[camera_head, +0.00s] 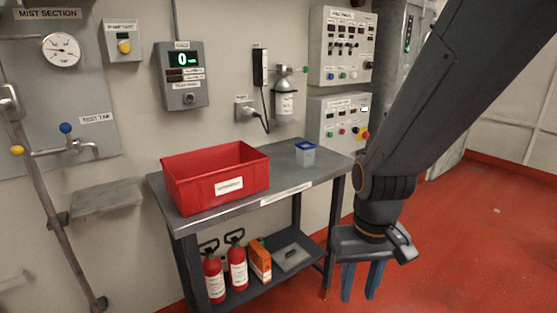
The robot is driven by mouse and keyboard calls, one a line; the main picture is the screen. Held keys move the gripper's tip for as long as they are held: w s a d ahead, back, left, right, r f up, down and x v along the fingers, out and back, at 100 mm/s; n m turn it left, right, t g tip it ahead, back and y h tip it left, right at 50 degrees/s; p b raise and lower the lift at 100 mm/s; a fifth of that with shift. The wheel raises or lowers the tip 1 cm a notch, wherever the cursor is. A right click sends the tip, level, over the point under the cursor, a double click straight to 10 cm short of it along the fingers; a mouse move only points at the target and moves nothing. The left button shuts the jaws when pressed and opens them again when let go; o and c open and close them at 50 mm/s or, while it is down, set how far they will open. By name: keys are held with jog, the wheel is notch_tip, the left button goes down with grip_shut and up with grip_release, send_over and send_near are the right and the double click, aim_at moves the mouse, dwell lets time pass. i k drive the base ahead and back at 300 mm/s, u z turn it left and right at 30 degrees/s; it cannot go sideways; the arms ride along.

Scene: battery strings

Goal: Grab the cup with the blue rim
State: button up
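My gripper (361,282) hangs at the lower right, in front of and to the right of the table. Its two blue-grey fingers point down with a gap between them, and nothing shows in the gap. The gripper is lower in the picture than the cup and apart from it.
A red bin (217,177) sits on the left part of the tabletop. Two red extinguishers (237,267), an orange box (259,262) and a grey flat item (292,256) are on the lower shelf. Wall panels stand behind. The red floor (465,230) at right is clear.

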aim_at(305, 151)
jog(key=u, duration=0.05)
jog(key=k, duration=0.55)
jog(key=z, duration=0.85)
jog(key=i, duration=1.2)
jog(key=u, duration=0.95)
jog(key=i, duration=1)
jog(key=u, duration=0.3)
